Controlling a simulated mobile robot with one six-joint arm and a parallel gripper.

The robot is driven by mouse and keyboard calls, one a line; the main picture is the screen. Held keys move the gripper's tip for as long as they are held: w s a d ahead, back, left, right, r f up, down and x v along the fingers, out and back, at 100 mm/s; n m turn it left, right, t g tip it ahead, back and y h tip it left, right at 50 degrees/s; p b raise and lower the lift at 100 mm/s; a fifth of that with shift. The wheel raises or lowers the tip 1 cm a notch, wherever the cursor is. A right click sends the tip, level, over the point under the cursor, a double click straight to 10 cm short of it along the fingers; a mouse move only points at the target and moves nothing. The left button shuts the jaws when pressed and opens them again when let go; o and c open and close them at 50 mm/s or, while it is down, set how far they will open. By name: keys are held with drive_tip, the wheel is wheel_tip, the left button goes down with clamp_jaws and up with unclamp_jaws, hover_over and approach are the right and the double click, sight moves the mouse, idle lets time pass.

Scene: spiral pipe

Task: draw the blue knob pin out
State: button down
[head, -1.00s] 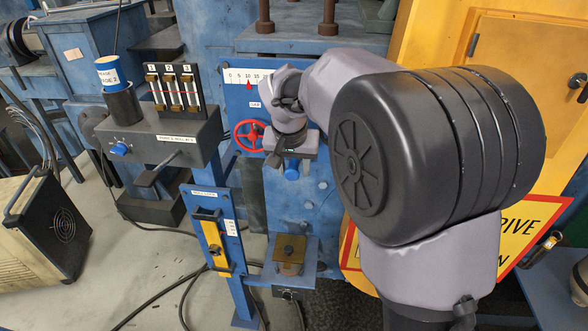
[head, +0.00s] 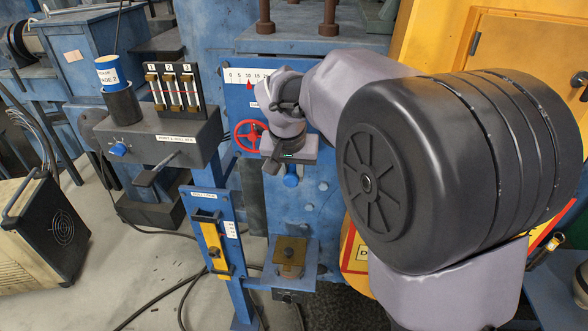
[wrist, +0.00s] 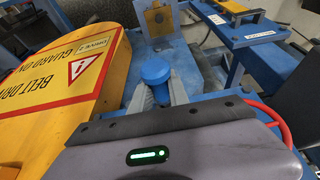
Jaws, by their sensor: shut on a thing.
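The blue knob pin (head: 291,180) shows just below my gripper (head: 290,166) in the head view, in front of the blue machine panel. In the wrist view the round blue knob (wrist: 155,71) sits between the two grey fingers of my gripper (wrist: 158,90), which is shut on it. The shaft of the pin is hidden, so I cannot tell how much of it is in its hole.
A red handwheel (head: 249,136) is close left of my gripper. Below are a blue bracket with a yellow bar (head: 212,243) and a small shelf with a brass-topped block (head: 289,250). A yellow belt guard (wrist: 66,72) stands beside the knob.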

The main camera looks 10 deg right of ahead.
sight(290, 186)
drive_tip(key=shift+s+a+b, duration=0.3)
drive_tip(key=shift+s+b, duration=0.1)
drive_tip(key=shift+s, duration=0.35)
drive_tip(key=shift+s+a+b, duration=0.25)
drive_tip(key=shift+s+b, duration=0.1)
drive_tip(key=shift+s, duration=0.35)
drive_tip(key=shift+s+a+b, duration=0.3)
drive_tip(key=shift+s+b, duration=0.1)
drive_tip(key=shift+s, duration=0.35)
